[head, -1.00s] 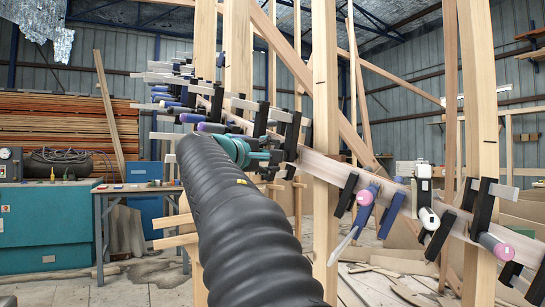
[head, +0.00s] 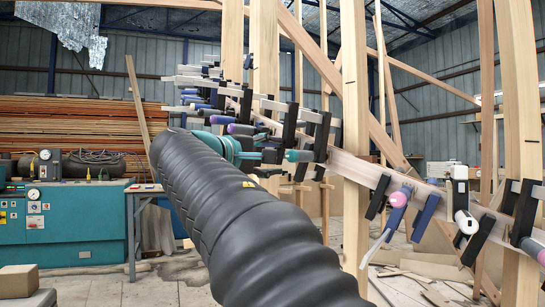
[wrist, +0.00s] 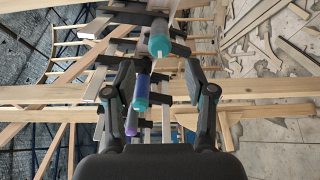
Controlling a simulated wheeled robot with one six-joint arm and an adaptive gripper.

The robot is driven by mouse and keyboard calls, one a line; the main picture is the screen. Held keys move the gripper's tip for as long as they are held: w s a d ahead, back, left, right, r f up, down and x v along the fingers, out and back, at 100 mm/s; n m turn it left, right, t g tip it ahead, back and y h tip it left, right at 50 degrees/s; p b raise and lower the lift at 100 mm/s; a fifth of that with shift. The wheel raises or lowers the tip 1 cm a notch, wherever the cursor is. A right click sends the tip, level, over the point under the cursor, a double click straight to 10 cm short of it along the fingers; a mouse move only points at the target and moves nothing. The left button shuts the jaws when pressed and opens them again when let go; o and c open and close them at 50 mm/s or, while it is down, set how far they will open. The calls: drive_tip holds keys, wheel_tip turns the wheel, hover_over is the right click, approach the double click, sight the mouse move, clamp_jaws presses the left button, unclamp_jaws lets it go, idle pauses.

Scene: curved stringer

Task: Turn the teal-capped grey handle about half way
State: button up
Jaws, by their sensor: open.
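In the wrist view, the teal-capped grey handle (wrist: 160,38) is at upper centre, its teal cap facing the camera. It lies a little above the gap between the fingertips and appears apart from them. My gripper (wrist: 158,76) is open and empty, one dark finger on each side. In the head view, my gripper (head: 271,156) is small and partly hidden behind my black arm. A teal handle end (head: 299,155) shows just right of it, probably the same handle; its grey part cannot be made out there.
A blue handle with a teal cap (wrist: 141,92) and a purple-capped one (wrist: 131,122) lie close below, between the fingers in the picture. Several clamps line the curved wooden strip (head: 350,166). A thick upright post (head: 356,200) stands right of the gripper.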

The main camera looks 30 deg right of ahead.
drive_tip(key=shift+v, duration=2.45)
drive_tip(key=w+a+f+n+t+y, duration=0.1)
drive_tip(key=w+a+f+y, duration=0.3)
drive_tip(key=f, duration=0.8)
drive_tip(key=s+a+f+n+t+y, duration=0.1)
drive_tip(key=a+f+y, duration=0.3)
drive_tip(key=f, duration=0.9)
drive_tip(key=s+a+f+m+y, duration=0.2)
drive_tip(key=s+a+f+y, duration=0.2)
drive_tip(key=s+f, duration=0.6)
drive_tip(key=s+a+f+m+g+y, duration=0.1)
drive_tip(key=s+a+f+m+y, duration=0.2)
drive_tip(key=s+f, duration=0.8)
drive_tip(key=shift+a+f+y, duration=0.45)
drive_tip(key=shift+a+y, duration=0.35)
drive_tip(key=shift+y, duration=0.4)
